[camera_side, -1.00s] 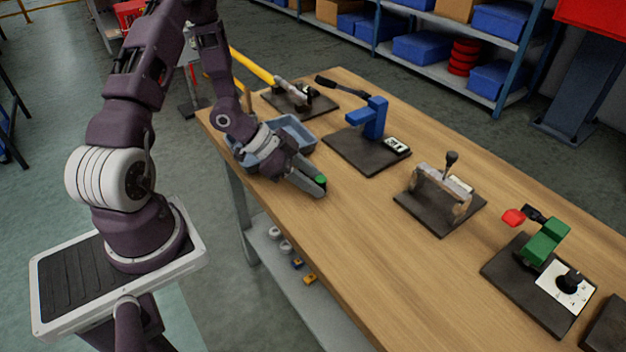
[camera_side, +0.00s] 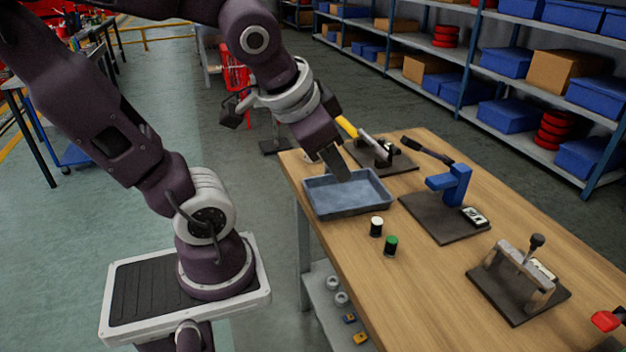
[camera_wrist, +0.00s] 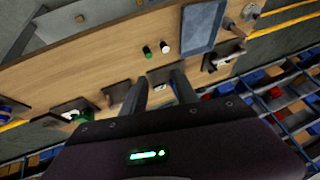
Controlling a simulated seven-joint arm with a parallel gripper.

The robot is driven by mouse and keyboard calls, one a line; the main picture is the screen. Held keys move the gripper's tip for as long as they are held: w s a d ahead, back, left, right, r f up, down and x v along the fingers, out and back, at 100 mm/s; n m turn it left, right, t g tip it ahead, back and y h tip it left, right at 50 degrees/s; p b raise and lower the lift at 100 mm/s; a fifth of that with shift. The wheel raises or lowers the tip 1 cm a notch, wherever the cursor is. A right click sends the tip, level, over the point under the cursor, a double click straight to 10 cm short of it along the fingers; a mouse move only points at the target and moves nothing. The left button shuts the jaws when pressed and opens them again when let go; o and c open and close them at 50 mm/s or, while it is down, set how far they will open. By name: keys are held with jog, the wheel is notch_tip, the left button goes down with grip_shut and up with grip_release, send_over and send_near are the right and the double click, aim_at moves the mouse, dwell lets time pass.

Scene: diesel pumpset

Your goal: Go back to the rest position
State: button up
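A green-topped dark cylinder (camera_side: 390,245) and a white-topped dark cylinder (camera_side: 376,226) stand upright on the table, clear of my gripper. They also show in the wrist view, green (camera_wrist: 147,52) and white (camera_wrist: 165,47). The tray (camera_side: 330,208) looks empty where visible; my gripper hides part of its far side.
Along the table (camera_side: 430,290) stand a yellow-handled fixture (camera_side: 380,150), a blue fixture (camera_side: 452,185), a grey bracket fixture (camera_side: 520,272) and a red-handled part (camera_side: 607,320). Shelves with blue bins (camera_side: 508,115) stand behind. Bare wood lies around the two cylinders.

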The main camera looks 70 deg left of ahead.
jog(key=s+d+h, duration=0.2)
jog(key=s+d, duration=0.3)
jog(key=shift+s+d+r+h, duration=0.3)
jog(key=shift+s+r, duration=0.05)
jog(key=shift+r, duration=0.05)
